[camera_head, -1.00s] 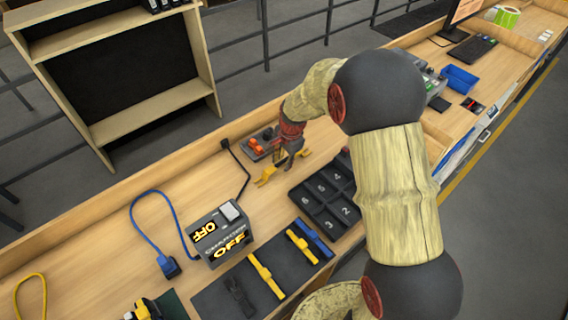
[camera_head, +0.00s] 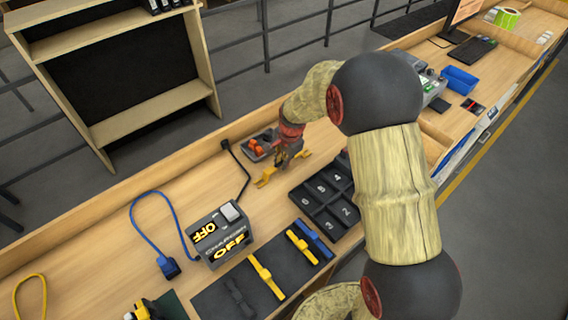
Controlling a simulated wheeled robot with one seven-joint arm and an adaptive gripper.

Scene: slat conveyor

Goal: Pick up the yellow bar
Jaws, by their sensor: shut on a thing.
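A yellow bar (camera_head: 265,178) shows on the wooden bench just in front of a small grey tray. Both of its ends stick out on either side of my gripper (camera_head: 283,165), and its middle is hidden. My gripper points down and is shut on this bar. The bar is at or very close to the bench top; I cannot tell whether it touches. Two other yellow pieces lie on a dark mat nearer the front: one (camera_head: 267,277) and a shorter one (camera_head: 302,247).
A grey tray (camera_head: 252,153) with orange pieces stands behind my gripper. A black numbered tray (camera_head: 308,203) is to its front right. A charger box marked OFF (camera_head: 222,236), a blue cable (camera_head: 140,228) and a blue bar (camera_head: 314,238) are nearer the front. A blue bin (camera_head: 460,78) stands far right.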

